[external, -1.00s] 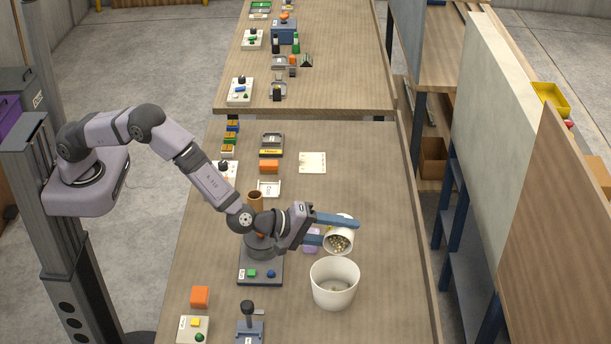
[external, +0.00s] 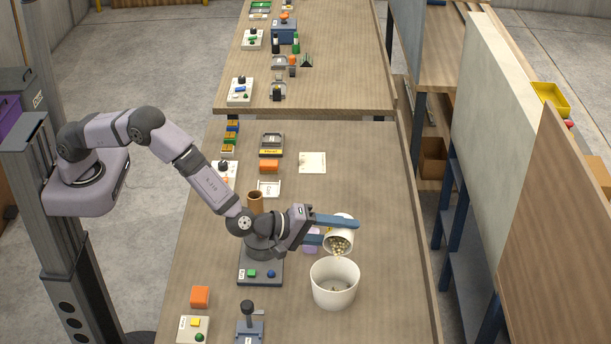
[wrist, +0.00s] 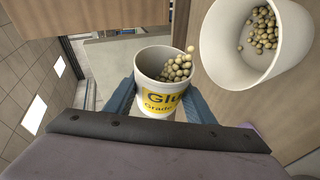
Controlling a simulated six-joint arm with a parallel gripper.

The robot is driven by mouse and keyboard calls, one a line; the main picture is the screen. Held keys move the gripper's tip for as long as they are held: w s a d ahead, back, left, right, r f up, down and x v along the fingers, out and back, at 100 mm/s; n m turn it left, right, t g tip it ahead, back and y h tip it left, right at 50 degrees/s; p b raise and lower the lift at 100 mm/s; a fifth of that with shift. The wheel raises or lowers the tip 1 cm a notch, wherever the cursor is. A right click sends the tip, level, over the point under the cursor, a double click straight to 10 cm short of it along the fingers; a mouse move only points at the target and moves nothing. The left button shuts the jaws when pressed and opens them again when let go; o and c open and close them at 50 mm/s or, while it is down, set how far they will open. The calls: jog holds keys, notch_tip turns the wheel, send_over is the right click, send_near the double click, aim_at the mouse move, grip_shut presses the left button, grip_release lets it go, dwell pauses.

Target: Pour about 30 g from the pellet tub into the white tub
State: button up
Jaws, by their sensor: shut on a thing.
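The pellet tub (external: 343,227) is a small white tub with a yellow label, which shows in the wrist view (wrist: 160,104). My gripper (external: 338,233) is shut on it, with one blue finger on each side. The tub is tilted, its mouth toward the white tub (external: 334,300). Pale pellets (wrist: 178,69) are heaped at its lower lip, and one or more are at the rim. The larger white tub stands open on the bench, just below the tilted mouth. In the wrist view, the white tub (wrist: 222,55) has a small pile of pellets (wrist: 263,28) inside.
A dark device with green and blue buttons (external: 260,272) stands left of the white tub. A lilac object (external: 311,240) is partly hidden behind my gripper. An orange block (external: 200,297) lies at the front left. The bench right of the white tub is clear.

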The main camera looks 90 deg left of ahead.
aim_at(342, 230)
dwell(0.3)
jog(key=shift+w+a+f+n+h, duration=0.1)
jog(key=shift+a+f+n+h, duration=0.05)
jog(key=shift+a+n+h, duration=0.2)
jog(key=f+n+b, duration=0.1)
jog(key=b, duration=0.1)
jog(key=a+f+g+h+b, duration=0.1)
jog(key=shift+w+a+n+b, duration=0.15)
jog(key=shift+a+n+b, duration=0.15)
jog(key=shift+n+b, duration=0.05)
jog(key=shift+a+r, duration=0.1)
jog(key=shift+r, duration=0.15)
jog(key=shift+d, duration=0.2)
